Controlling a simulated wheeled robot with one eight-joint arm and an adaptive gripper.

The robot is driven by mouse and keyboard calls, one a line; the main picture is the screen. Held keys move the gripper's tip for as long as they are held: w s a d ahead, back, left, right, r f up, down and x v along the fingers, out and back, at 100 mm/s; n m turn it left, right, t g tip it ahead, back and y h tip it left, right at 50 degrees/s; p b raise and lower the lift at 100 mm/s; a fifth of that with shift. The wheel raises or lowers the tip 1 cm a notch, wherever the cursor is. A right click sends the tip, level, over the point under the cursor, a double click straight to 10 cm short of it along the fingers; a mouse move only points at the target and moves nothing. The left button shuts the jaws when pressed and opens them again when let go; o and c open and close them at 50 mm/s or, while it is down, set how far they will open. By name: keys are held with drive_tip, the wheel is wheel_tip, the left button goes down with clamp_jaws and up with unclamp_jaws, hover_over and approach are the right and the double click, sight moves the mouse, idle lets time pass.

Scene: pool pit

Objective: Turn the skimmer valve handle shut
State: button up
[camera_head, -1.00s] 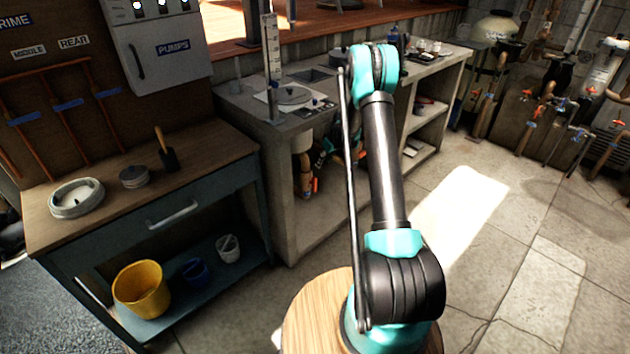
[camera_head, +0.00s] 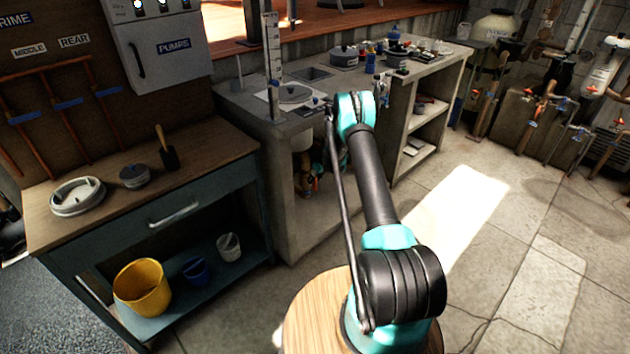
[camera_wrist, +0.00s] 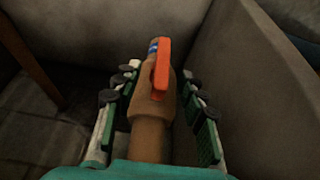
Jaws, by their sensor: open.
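The skimmer valve shows in the wrist view as a tan-brown valve body (camera_wrist: 151,104) on a pipe of the same colour. Its orange-red lever handle (camera_wrist: 162,68) runs lengthwise, roughly in line with the pipe. A bit of blue shows beside the handle's far end. My gripper (camera_wrist: 160,72) is open, with one green-padded finger on each side of the valve. The handle appears between the fingers, and I cannot tell whether either finger touches it. In the head view my gripper is mostly hidden behind my arm, in the bay under the counter.
Grey bay walls stand close in the wrist view, the right wall (camera_wrist: 233,75) nearest. The concrete counter (camera_head: 235,100) lies above the bay in the head view. A wooden workbench (camera_head: 105,165) stands to the left. The stone floor at right (camera_head: 500,270) is open.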

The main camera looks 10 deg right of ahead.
drive_tip(key=shift+w+a+f, duration=0.1)
drive_tip(key=shift+f, duration=0.25)
drive_tip(key=shift+c, duration=0.2)
clamp_jaws()
drive_tip(key=shift+w+d+f+g+y, duration=0.15)
drive_tip(key=shift+d+g+y, duration=0.2)
drive_tip(key=shift+g+y, duration=0.2)
drive_tip(key=shift+m+g+y, duration=0.3)
drive_tip(key=shift+g+y, duration=0.05)
drive_tip(key=shift+y, duration=0.2)
drive_tip(key=shift+o, duration=0.2)
unclamp_jaws()
